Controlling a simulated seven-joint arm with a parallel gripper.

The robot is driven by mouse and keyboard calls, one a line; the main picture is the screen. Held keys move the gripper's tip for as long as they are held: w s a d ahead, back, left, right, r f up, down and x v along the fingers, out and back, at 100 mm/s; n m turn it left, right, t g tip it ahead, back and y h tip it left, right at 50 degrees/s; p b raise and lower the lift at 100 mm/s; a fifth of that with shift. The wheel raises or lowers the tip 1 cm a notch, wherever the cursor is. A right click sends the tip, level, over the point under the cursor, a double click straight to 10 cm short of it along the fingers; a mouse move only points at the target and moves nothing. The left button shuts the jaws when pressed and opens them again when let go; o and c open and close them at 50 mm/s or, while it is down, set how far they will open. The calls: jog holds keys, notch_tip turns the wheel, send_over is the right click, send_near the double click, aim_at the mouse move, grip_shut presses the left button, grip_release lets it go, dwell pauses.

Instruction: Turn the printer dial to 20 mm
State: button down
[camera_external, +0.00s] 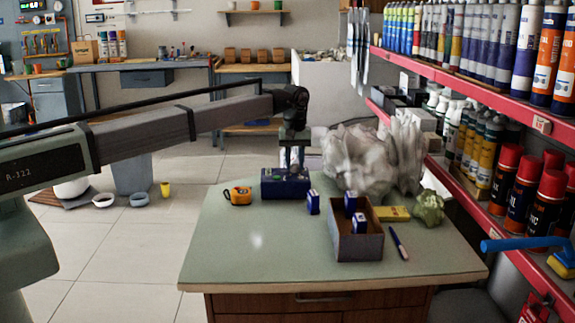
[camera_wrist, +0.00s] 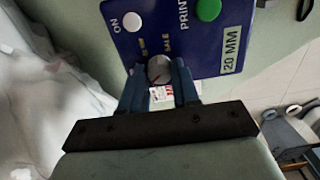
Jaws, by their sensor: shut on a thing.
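The printer (camera_external: 272,188) is a dark blue box on the green table, below my arm's end. In the wrist view its blue face (camera_wrist: 122,42) shows a white ON button (camera_wrist: 132,21), a green PRINT button (camera_wrist: 208,9) and a label reading 20 MM (camera_wrist: 230,49). The small grey round dial (camera_wrist: 159,67) sits between my fingertips. My gripper (camera_external: 292,165) points down at the printer and is shut on the dial. Small lettering beside the dial is partly readable, including SALE. Which way the dial points is hard to tell.
An open box (camera_external: 357,248) holds small blue cartons; another blue carton (camera_external: 313,203) stands beside it. An orange tape measure (camera_external: 239,196) is left of the printer. A crumpled pale bag (camera_external: 357,160) stands close on the right. The table's front left is clear.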

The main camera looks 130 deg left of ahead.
jog(key=n, duration=0.4)
jog(key=shift+n, duration=0.3)
dwell(0.3)
jog(key=c, duration=0.8)
grip_release()
notch_tip(320, 180, up, 14)
jog(key=shift+f, duration=0.1)
dwell(0.5)
